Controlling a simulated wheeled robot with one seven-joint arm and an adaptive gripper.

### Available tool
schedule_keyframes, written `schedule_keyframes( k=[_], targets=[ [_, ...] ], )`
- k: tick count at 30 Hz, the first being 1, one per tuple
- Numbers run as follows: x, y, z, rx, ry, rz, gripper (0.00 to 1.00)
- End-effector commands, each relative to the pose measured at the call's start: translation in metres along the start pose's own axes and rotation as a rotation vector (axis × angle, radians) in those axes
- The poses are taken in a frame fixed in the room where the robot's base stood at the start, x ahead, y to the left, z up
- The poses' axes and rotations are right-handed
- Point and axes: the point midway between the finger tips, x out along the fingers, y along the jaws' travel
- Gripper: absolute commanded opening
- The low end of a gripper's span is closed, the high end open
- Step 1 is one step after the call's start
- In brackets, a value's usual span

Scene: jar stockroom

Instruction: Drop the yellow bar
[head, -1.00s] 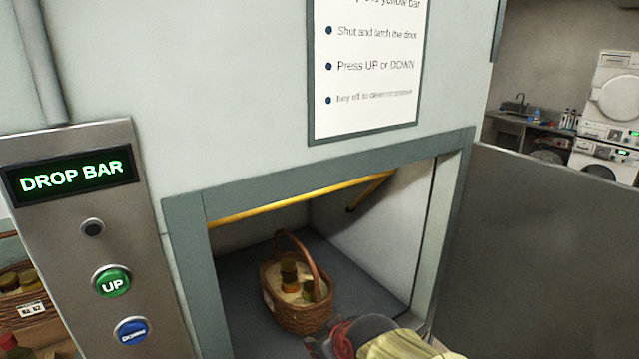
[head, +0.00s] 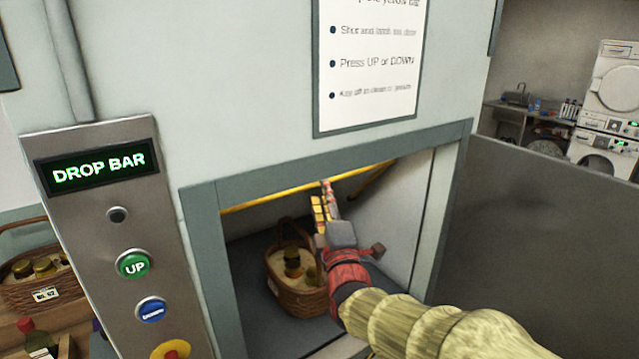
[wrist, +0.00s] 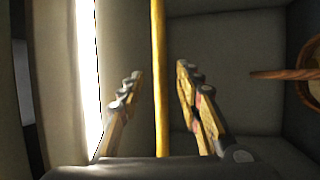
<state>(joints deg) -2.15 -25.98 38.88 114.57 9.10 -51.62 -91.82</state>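The yellow bar (head: 275,198) runs across the top of the lift's opening, just under the upper frame. In the wrist view the bar (wrist: 159,60) passes upright through the gap between my two fingers. My gripper (head: 324,198) reaches into the opening, up at the bar. In the wrist view my gripper (wrist: 156,85) is open, with a finger on each side of the bar and a visible gap to each. The panel display (head: 99,167) reads DROP BAR.
A wicker basket with jars (head: 300,297) stands on the lift floor below my gripper. The open grey door (head: 540,240) is to the right. The panel has a green UP button (head: 133,265) and a blue button (head: 152,310). Another basket (head: 35,289) is at left.

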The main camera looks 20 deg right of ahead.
Motion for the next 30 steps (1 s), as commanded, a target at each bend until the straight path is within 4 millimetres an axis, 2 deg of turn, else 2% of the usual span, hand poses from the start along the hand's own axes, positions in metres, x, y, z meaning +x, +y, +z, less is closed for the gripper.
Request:
schedule_keyframes(
  k=[6, 12, 22, 30],
  targets=[
    [0.035, -0.002, 0.001, 0.002, -0.001, -0.001, 0.35],
    [0.054, -0.001, 0.0, 0.002, -0.001, -0.001, 0.35],
    [0.058, 0.0, 0.0, 0.003, 0.0, -0.001, 0.35],
    [0.058, 0.0, 0.0, 0.003, 0.0, -0.001, 0.2]
  ],
)
